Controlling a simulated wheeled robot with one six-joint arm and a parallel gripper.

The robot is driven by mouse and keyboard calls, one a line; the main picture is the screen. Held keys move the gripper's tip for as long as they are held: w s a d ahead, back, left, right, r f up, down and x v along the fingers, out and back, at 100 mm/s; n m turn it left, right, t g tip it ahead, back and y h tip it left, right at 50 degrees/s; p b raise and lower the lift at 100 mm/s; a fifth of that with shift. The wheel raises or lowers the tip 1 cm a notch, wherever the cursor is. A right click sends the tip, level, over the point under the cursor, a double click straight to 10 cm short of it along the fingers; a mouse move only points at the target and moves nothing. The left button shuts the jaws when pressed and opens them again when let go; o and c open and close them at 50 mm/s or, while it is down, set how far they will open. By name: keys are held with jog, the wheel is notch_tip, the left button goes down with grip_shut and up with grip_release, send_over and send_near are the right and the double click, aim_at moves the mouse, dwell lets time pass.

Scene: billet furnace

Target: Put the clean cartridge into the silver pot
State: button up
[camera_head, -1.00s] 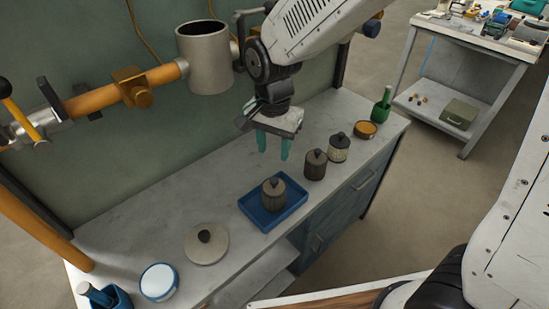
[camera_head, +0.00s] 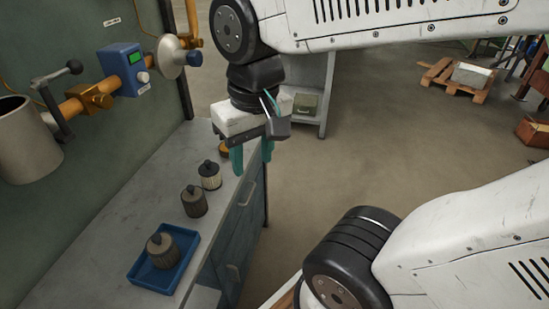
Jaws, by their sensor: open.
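The clean cartridge (camera_head: 210,176), pale with a dark knobbed cap, stands upright on the grey bench, farthest back of the cartridges. The silver pot (camera_head: 28,150) is an open-topped metal cylinder at the left edge, by the orange pipe on the wall; its left side is cut off. My gripper (camera_head: 252,159) has teal fingers pointing down, apart and with nothing seen between them. It is right of and above the clean cartridge, near the bench's far end, and not touching the cartridge.
A dark brown cartridge (camera_head: 193,203) stands next to the clean one. Another brown cartridge (camera_head: 162,250) sits in a blue tray (camera_head: 140,283). An amber-topped dish (camera_head: 224,149) is partly hidden behind my gripper. A blue box with a display (camera_head: 124,68) sits on the pipe.

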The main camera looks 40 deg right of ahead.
jog(key=shift+n, duration=0.6)
jog(key=s, duration=0.1)
jog(key=s+d, duration=0.1)
jog(key=s, duration=0.1)
jog(key=shift+s+d, duration=0.3)
jog(key=shift+s, duration=0.1)
